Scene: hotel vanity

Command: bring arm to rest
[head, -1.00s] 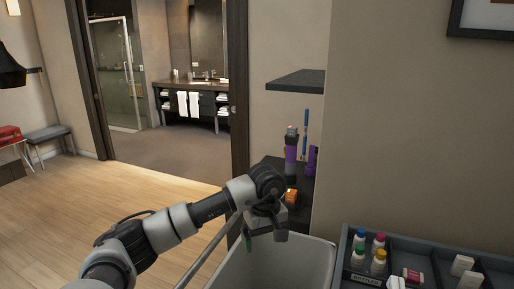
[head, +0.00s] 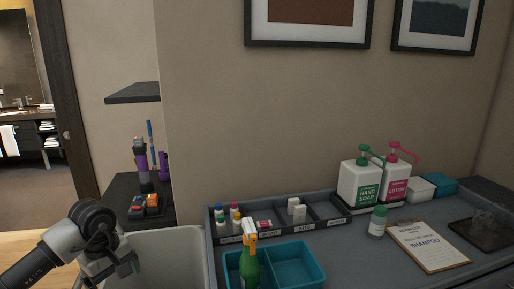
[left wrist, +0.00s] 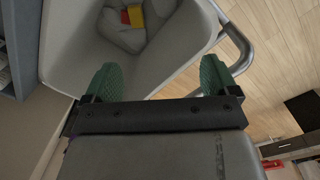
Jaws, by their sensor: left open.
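My left gripper (head: 126,268) hangs at the lower left in the head view, beside the white bin (head: 170,255). In the left wrist view its two green fingertips (left wrist: 159,80) stand wide apart with nothing between them. Below them is the open bin (left wrist: 75,45), with a pale crumpled bag or cloth (left wrist: 128,32) and a small red and yellow item (left wrist: 132,16) inside. My right gripper is not in either view.
The grey counter (head: 345,255) holds a teal tray (head: 312,270) with a green spray bottle (head: 249,270), a dark divided organizer (head: 330,218), soap (head: 358,180) and lotion (head: 398,178) pumps, and a clipboard (head: 428,245). A dark shelf (head: 132,93) juts out above the bin.

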